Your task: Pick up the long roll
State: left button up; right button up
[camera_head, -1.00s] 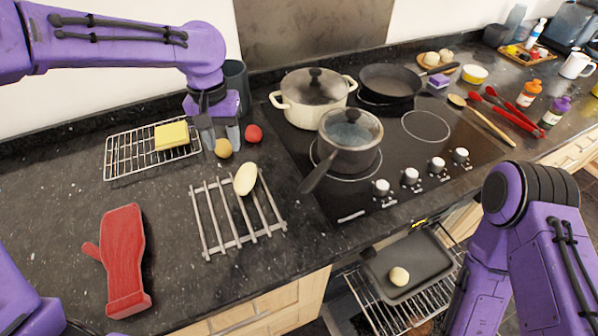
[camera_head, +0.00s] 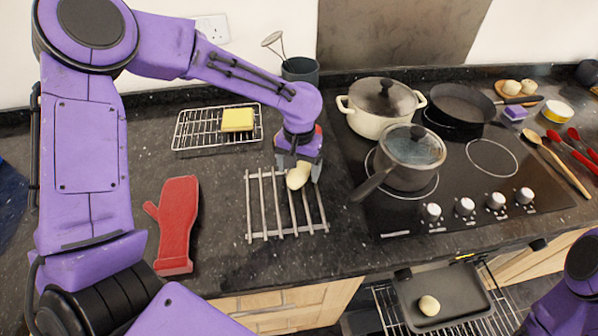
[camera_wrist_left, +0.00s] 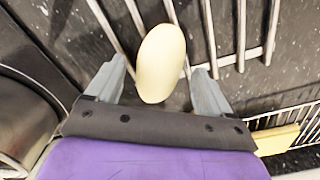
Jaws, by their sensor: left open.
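The long roll (camera_head: 298,177) is a pale, elongated bun lying on the slatted metal trivet (camera_head: 264,205) on the counter. My left gripper (camera_head: 299,170) is open and comes down from above at the roll, with a finger on either side. In the left wrist view the roll (camera_wrist_left: 161,63) lies between the two open fingers (camera_wrist_left: 159,70), with gaps on both sides and nothing gripped. Only part of my right arm shows at the lower right edge of the head view; its gripper is out of view.
A red oven mitt (camera_head: 177,222) lies left of the trivet. A wire rack (camera_head: 195,128) with a yellow sponge (camera_head: 237,119) sits behind. A saucepan (camera_head: 408,165) and white pot (camera_head: 381,112) stand on the hob to the right. A round roll (camera_head: 428,305) lies in the oven tray (camera_head: 455,292).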

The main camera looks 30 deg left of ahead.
pick_arm(q)
jog(key=shift+r, duration=0.1)
jog(key=c, duration=1.1)
